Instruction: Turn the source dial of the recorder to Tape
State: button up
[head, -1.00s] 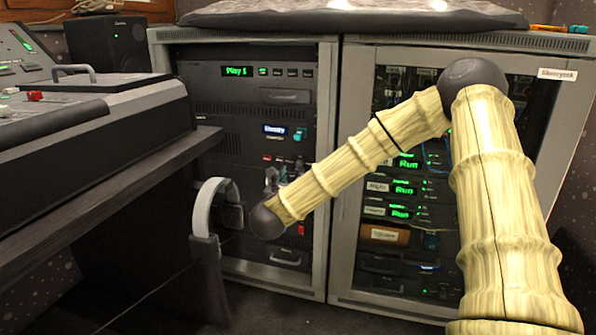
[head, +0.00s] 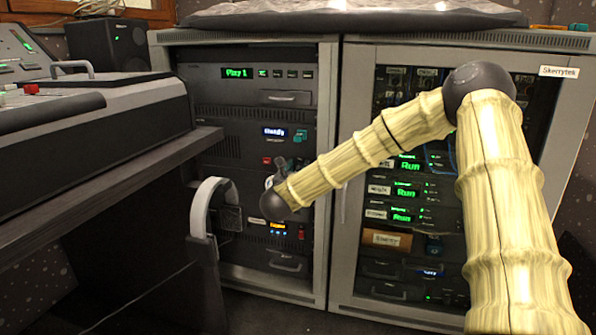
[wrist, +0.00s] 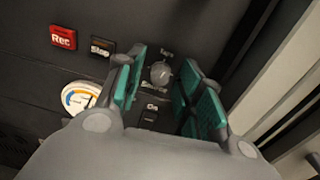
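The source dial (wrist: 160,74) is a small round grey knob on the dark recorder panel (wrist: 85,22) in the wrist view. A label that reads like Tape is above it, and a partly covered label is just below it. A further label, perhaps Dig, is lower down. I cannot tell clearly where the dial points. My gripper (wrist: 158,88) is open, with teal-padded fingers to the left and right of the dial. A gap shows on both sides, and I cannot tell how far the fingertips are from the panel. In the head view my arm largely hides the dial.
A red Rec button (wrist: 63,37), a Stop button (wrist: 101,47) and a round meter (wrist: 78,97) are left of the dial. The rack's grey frame (wrist: 285,75) is close on the right. In the head view, headphones (head: 203,205) hang by the desk (head: 100,180).

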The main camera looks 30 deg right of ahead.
grip_shut()
jog(key=shift+r+p, duration=0.1)
jog(key=shift+p, duration=0.2)
jog(key=shift+r+n+p, duration=0.1)
jog(key=shift+n+p, duration=0.6)
jog(key=shift+p, duration=0.05)
jog(key=shift+n+p, duration=0.55)
jog(key=shift+n, duration=0.15)
jog(key=shift+f, duration=0.2)
jog(key=shift+o, duration=1.3)
grip_release()
jog(key=v, duration=1.2)
